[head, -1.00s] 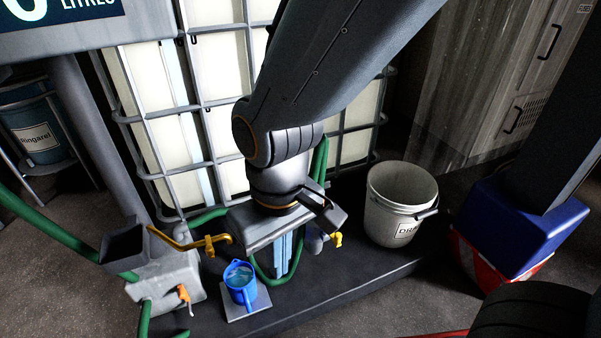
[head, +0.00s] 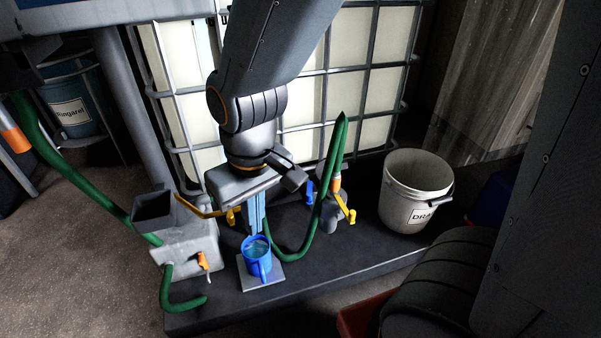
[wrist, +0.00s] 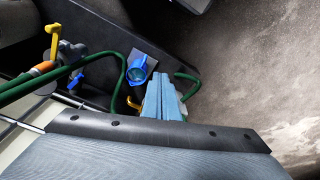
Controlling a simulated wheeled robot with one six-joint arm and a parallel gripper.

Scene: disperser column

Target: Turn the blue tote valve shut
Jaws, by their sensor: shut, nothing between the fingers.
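The blue valve handle (head: 309,191) shows at the front of the caged white tote (head: 349,105), beside an orange collar and a green hose. In the wrist view a blue handle (wrist: 76,80) lies left of the fingers, by the hose and orange collar (wrist: 42,68). My gripper (head: 257,228) points down, left of the blue handle and apart from it. It is shut and empty, its pale blue fingers (wrist: 162,92) together. In the head view the fingertips overlap the area just behind a blue jug (head: 257,262). Whether the valve is open is hard to tell.
A yellow lever (head: 350,213) is right of the valve; another yellow handle (head: 200,209) is left of my gripper. The jug stands on a small plate (head: 264,283). A grey box (head: 190,247) with a funnel is left, a white bucket (head: 408,200) right. Green hose loops between.

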